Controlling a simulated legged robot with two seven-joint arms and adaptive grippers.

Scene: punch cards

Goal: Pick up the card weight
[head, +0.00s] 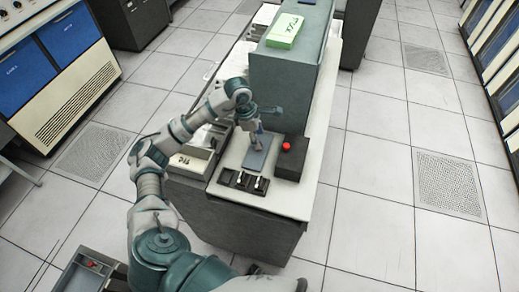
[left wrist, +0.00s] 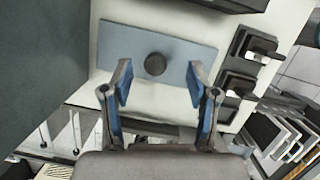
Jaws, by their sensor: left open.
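The card weight (left wrist: 196,47) is a flat blue-grey plate with a round dark knob (left wrist: 155,64) at its middle. In the left wrist view it lies on a pale surface, and its knob is just beyond the gap between the fingertips. In the head view the plate (head: 257,161) lies on the white machine top, partly hidden by my gripper. My left gripper (left wrist: 158,84) is open and empty, with a blue-padded finger on each side of the knob. In the head view the left gripper (head: 258,147) points down over the plate. My right gripper is not in view.
A black box with a red button (head: 287,147) stands right of the plate. A tall grey-green housing (head: 290,85) rises behind, with a green box (head: 285,31) on top. A tray (head: 193,158) is at left.

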